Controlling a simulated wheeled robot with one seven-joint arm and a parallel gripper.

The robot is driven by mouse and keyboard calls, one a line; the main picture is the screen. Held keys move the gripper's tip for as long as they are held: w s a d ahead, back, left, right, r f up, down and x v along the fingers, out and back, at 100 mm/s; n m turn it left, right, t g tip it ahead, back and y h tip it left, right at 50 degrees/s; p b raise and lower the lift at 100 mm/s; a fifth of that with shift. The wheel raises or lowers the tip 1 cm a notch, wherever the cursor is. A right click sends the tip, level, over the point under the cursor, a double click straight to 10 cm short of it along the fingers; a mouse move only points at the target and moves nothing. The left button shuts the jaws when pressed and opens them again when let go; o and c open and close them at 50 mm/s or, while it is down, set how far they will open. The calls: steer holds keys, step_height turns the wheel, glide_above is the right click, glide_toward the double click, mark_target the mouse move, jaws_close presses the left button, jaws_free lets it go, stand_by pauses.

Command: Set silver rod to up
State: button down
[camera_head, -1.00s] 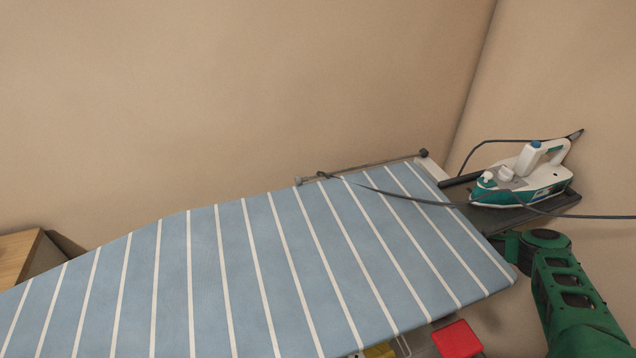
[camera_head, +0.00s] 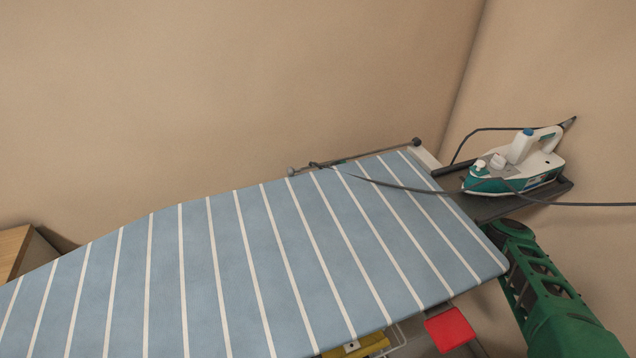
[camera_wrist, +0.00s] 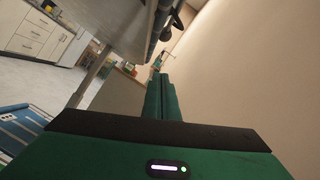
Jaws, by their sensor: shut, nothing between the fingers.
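The silver rod (camera_head: 368,153) is thin, with dark round ends, and lies low along the far edge of the blue striped ironing board (camera_head: 250,262). The dark iron cord crosses it. In the wrist view my gripper (camera_wrist: 161,78) has its green fingers together with nothing between them, alongside the underside and edge of the board. In the head view my green arm passes at the right end of the board and goes out of sight beneath it. I cannot tell whether the gripper touches the rod.
A teal and white iron (camera_head: 514,166) stands on the dark rest at the board's right end, its cord trailing. A red object (camera_head: 450,328) hangs below the near edge. Walls close in behind and right. A wooden cabinet (camera_head: 12,250) is at far left.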

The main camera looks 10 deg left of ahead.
steer(key=shift+s+a+r, duration=0.15)
steer(key=shift+s+r, duration=0.4)
steer(key=shift+r, duration=0.25)
steer(key=shift+s+a+r, duration=0.15)
steer(key=shift+s+r, duration=0.4)
steer(key=shift+r, duration=0.3)
steer(key=shift+s+a+r, duration=0.15)
steer(key=shift+s+r, duration=0.4)
steer(key=shift+r, duration=0.25)
